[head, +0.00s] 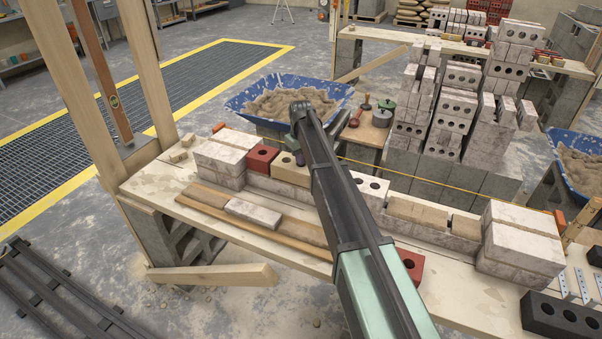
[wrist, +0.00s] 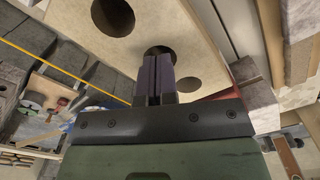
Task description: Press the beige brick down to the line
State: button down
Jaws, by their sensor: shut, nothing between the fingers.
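The beige brick (head: 289,172) sits in the row on the wall, just right of a red brick (head: 262,159). In the wrist view the beige brick (wrist: 150,22) fills the upper middle, with three round holes showing. My gripper (wrist: 157,60) is shut and empty. Its fingertips overlap the middle hole; I cannot tell whether they touch the brick.
Stacked grey bricks stand at the wall's left end (head: 222,155) and right end (head: 520,240). A blue mortar tub (head: 243,101) stands behind. A pale brick (head: 253,213) lies on planks in front. Tall brick stacks (head: 450,95) stand behind right.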

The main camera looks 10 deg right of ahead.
jog(key=shift+s+f+b, duration=0.1)
jog(key=shift+f+b, duration=0.3)
jog(key=shift+f, duration=0.1)
dwell(0.9)
notch_tip(320, 180, up, 5)
jog(key=p, duration=0.5)
jog(key=shift+r, duration=0.15)
dwell(0.4)
jog(key=s+r+m+p, duration=0.1)
jog(key=s+r+p, duration=0.1)
jog(key=s, duration=1)
jog(key=s+r+m+p, duration=0.2)
jog(key=s+r+p, duration=0.1)
jog(key=s, duration=1)
jog(key=s+r+m+p, duration=0.1)
jog(key=s+r+p, duration=0.2)
jog(key=s, duration=1)
jog(key=shift+m, duration=0.4)
